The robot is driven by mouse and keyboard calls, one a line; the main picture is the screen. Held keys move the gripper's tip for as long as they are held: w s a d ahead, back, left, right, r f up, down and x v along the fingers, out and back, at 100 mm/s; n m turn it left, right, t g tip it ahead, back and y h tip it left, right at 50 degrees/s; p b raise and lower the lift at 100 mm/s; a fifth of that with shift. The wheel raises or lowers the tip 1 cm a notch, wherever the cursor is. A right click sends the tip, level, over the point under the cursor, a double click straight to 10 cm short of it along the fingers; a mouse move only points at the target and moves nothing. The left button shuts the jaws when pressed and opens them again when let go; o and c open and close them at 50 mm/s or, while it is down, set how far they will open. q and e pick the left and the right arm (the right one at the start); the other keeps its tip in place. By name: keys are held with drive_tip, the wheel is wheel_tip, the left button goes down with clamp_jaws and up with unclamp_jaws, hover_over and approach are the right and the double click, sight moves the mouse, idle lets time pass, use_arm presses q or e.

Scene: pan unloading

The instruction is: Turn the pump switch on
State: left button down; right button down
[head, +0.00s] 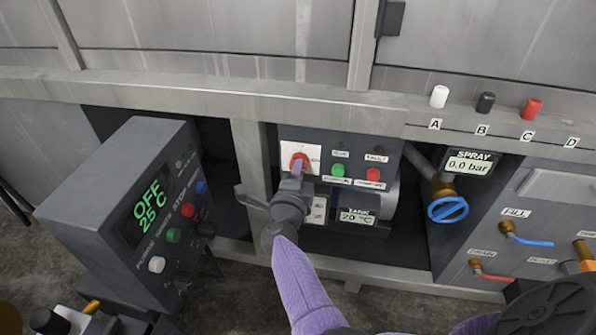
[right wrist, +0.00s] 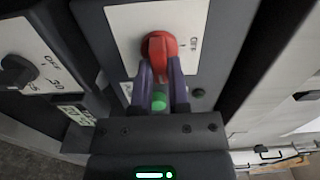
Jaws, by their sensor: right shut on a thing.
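The pump switch (head: 299,160) is a red rotary knob on a white plate, at the upper left of a dark control box. In the right wrist view the red knob (right wrist: 160,46) is close up, with lettering on the plate to its right. My right gripper (head: 297,172) reaches it from below. In the right wrist view its purple fingers (right wrist: 162,78) lie on either side of the knob's handle and are shut on it. The fingers hide part of the handle, and I cannot read its setting for certain. My left gripper is not in view.
Green (head: 337,170) and red (head: 373,175) buttons sit right of the switch, above a tank display (head: 357,217) reading 20 °C. A dark panel (head: 120,225) reading OFF, 25 °C stands left. A blue valve wheel (head: 447,209) is at right, below a metal ledge (head: 230,95).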

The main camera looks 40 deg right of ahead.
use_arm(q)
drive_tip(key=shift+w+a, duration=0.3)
use_arm(e)
drive_tip(key=shift+f+m, duration=0.1)
drive_tip(key=shift+m, duration=0.4)
drive_tip(key=c, duration=0.8)
unclamp_jaws()
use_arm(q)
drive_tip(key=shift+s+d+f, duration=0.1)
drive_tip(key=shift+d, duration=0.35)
use_arm(e)
drive_tip(key=shift+o, duration=1)
drive_tip(key=shift+a, duration=0.1)
